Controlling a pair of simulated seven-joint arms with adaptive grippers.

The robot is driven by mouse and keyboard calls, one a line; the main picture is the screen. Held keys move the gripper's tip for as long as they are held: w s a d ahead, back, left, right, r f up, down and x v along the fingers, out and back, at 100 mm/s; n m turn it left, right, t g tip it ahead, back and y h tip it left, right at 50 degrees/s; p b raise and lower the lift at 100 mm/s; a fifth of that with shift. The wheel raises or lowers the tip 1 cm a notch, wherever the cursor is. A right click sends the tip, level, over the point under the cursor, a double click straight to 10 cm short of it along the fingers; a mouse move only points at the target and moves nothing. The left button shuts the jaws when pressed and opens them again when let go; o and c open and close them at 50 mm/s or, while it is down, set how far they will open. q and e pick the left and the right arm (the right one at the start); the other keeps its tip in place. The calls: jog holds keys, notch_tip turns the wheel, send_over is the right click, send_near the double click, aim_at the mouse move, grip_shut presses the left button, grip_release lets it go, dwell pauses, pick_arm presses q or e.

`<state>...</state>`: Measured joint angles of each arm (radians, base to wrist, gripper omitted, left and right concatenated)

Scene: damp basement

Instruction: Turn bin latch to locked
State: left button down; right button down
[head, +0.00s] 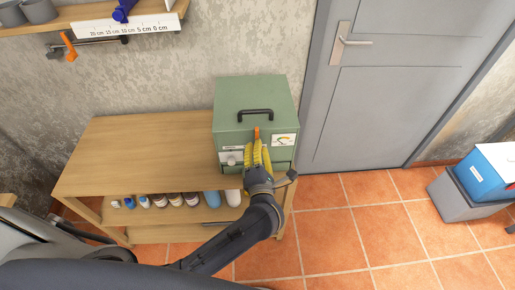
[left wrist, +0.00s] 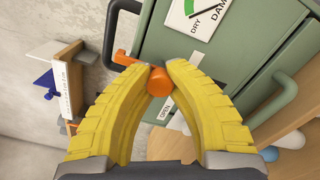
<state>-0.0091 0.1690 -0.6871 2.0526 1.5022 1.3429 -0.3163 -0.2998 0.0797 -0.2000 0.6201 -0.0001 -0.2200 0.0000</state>
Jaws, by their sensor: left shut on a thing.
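The green bin (head: 235,95) stands on the right end of the wooden bench, with a black handle on its lid. Its orange latch (head: 257,132) is on the front face, partly hidden by my left gripper (head: 258,148). In the left wrist view, the yellow fingertips (left wrist: 160,70) are shut on the latch's round orange part (left wrist: 159,83). An orange arm of the latch (left wrist: 126,59) sticks out to the upper left. A white "OPEN" label (left wrist: 165,109) shows just below the latch. My right gripper is not in view.
A dry/damp gauge (head: 284,140) is on the bin's front, right of the latch. The bench top (head: 130,150) is clear; bottles and cups line its lower shelf.

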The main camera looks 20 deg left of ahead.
pick_arm(q)
jog(key=shift+f, duration=0.2)
jog(key=c, duration=1.1)
grip_release()
jog(key=shift+r, duration=0.15)
jog(key=shift+v, duration=6.05)
